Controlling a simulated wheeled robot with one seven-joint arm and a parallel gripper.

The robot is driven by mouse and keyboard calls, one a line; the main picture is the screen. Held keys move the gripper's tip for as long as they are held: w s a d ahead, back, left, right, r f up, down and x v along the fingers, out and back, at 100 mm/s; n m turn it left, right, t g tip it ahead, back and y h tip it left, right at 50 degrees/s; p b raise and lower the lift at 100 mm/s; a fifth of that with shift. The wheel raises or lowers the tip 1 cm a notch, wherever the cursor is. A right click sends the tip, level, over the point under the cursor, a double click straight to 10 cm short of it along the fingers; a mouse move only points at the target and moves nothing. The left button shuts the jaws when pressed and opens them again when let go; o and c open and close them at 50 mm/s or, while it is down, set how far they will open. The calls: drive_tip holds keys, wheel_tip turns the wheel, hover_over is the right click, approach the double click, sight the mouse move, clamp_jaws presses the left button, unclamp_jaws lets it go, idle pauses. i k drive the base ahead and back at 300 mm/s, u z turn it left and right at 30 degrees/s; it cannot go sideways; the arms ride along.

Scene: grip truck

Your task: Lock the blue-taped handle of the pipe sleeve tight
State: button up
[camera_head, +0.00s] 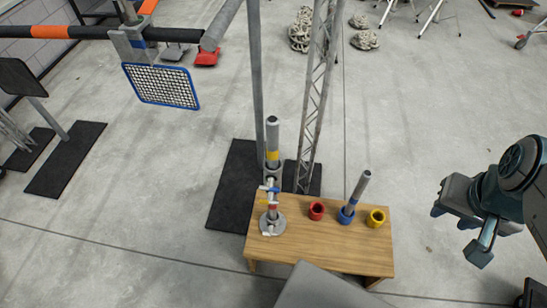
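An upright grey pipe (272,135) with a yellow band stands in a metal sleeve (271,180) on a round grey base (277,228) at the left end of a wooden table (330,250). The blue-taped handle (268,188) juts out from the sleeve's side, above a red mark. Whether this handle is tight or loose is too small to tell. My gripper (459,229) is at the right, well apart from the sleeve and beyond the table's right edge. Its two fingers are spread, with nothing visible between them.
A red ring (316,211), a blue ring (346,215) with a leaning grey pipe (359,190) in it, and a yellow ring (376,218) stand on the table. A lattice truss (318,90) rises behind it. A blue-framed mesh panel (161,86) hangs at upper left. Floor right of the table is clear.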

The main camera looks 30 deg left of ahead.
sight(269, 187)
drive_tip(key=u, duration=2.4)
drive_tip(key=k, duration=0.75)
drive_tip(key=z, duration=0.45)
drive_tip(key=i, duration=0.5)
drive_tip(key=z, duration=0.05)
